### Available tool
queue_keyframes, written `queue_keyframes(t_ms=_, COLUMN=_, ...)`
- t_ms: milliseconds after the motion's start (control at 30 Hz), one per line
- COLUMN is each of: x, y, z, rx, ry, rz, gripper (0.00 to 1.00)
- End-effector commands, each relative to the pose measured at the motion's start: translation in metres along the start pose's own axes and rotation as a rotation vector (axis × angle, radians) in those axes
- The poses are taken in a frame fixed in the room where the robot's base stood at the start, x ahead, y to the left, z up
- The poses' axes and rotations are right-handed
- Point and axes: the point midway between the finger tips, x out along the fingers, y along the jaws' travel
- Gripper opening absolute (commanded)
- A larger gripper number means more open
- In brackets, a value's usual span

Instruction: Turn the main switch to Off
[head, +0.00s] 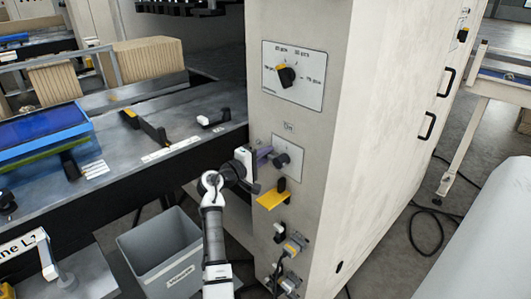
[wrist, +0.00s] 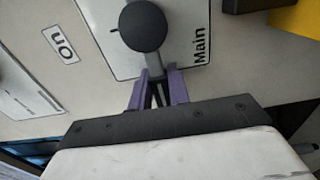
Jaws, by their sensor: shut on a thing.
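The main switch (head: 281,160) is a round dark knob on a white plate on the front of the pale machine cabinet. In the wrist view its knob (wrist: 143,25) sits on the plate (wrist: 196,20) marked "Main". A label (wrist: 61,44) reading "On" is beside the plate; it also shows above the switch in the head view (head: 288,127). My gripper (head: 265,154) is at the left side of the switch. Its purple fingers (wrist: 157,82) are closed on the switch's handle just beside the round knob. The fingers partly hide the handle, and no "Off" label is readable.
Above is a plate with a dark and yellow selector (head: 287,76). Below is a yellow bracket with a dark handle (head: 272,198), then plugs and cables (head: 290,250). A grey bin (head: 162,250) stands left of my arm, below the worktable (head: 185,150).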

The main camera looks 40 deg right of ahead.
Motion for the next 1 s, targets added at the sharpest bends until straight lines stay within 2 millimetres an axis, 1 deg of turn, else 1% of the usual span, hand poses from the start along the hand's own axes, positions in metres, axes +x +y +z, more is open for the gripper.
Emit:
queue_keyframes(t_ms=467, x=-0.0003, y=-0.0026, z=-0.0002, rx=-0.019, ry=0.0, rz=-0.001, gripper=0.0)
queue_keyframes(t_ms=500, x=-0.0003, y=-0.0026, z=-0.0001, rx=-0.019, ry=0.0, rz=-0.001, gripper=0.22)
queue_keyframes(t_ms=633, x=-0.0003, y=-0.0022, z=-0.0001, rx=-0.017, ry=0.0, rz=-0.001, gripper=0.39)
queue_keyframes(t_ms=900, x=-0.0005, y=-0.0014, z=-0.0002, rx=-0.014, ry=0.0, rz=0.0, gripper=0.4)
queue_keyframes(t_ms=1000, x=-0.0051, y=-0.0023, z=-0.0006, rx=-0.014, ry=0.001, rz=0.0, gripper=0.4)
